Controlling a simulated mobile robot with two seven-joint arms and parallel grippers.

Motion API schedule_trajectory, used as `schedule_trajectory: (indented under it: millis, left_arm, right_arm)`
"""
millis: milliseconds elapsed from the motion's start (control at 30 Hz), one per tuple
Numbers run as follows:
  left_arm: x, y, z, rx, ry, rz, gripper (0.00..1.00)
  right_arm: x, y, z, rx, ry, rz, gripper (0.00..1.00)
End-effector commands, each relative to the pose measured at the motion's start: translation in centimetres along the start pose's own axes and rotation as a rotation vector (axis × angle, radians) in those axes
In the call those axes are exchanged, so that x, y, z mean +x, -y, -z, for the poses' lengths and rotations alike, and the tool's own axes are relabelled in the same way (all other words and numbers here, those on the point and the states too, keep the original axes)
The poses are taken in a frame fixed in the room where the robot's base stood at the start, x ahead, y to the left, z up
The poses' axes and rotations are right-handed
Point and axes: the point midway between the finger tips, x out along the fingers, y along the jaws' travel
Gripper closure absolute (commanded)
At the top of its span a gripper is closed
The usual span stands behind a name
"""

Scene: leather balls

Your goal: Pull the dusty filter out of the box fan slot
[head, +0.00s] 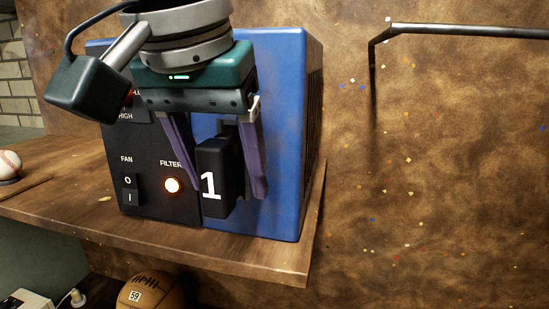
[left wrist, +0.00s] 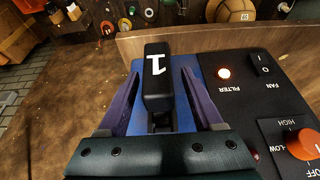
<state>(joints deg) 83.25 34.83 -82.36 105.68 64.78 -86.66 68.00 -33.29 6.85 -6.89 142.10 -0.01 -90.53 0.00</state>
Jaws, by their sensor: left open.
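The box fan (head: 285,130) is a blue box with a black control panel (head: 145,190), standing on a wooden shelf. A black filter handle marked "1" (head: 214,180) sticks out of its front, right of the lit orange FILTER lamp (head: 172,185). My left gripper (head: 228,192) is open, with its purple fingers on either side of the handle. In the left wrist view the handle (left wrist: 158,85) stands between the two fingers, with gaps visible on both sides. The filter itself is hidden inside the box. My right gripper is not in view.
The wooden shelf (head: 255,258) ends just right of the fan. A baseball (head: 9,164) lies at the left on the shelf. A brown ball marked 59 (head: 150,292) is below it. A dark metal bar (head: 460,31) juts out at the upper right.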

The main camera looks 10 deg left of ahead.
Motion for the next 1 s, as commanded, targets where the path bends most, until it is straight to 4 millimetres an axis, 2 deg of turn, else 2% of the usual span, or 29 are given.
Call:
schedule_trajectory:
  millis: [100, 667, 700, 1000]
  left_arm:
    - [-0.04, -0.01, 0.02, 0.0, 0.0, 0.0, 0.35]
    - [-0.04, 0.0, 0.04, 0.0, 0.0, 0.0, 0.98]
    - [-0.04, 0.0, 0.04, 0.0, 0.0, 0.0, 1.0]
    - [-0.08, 0.01, 0.01, 0.0, -0.001, 0.0, 1.0]
  right_arm:
    - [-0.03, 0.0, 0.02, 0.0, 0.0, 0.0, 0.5]
    - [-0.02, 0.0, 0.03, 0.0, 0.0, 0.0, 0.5]
    - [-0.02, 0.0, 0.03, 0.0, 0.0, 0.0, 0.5]
    - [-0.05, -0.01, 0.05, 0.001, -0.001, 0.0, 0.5]
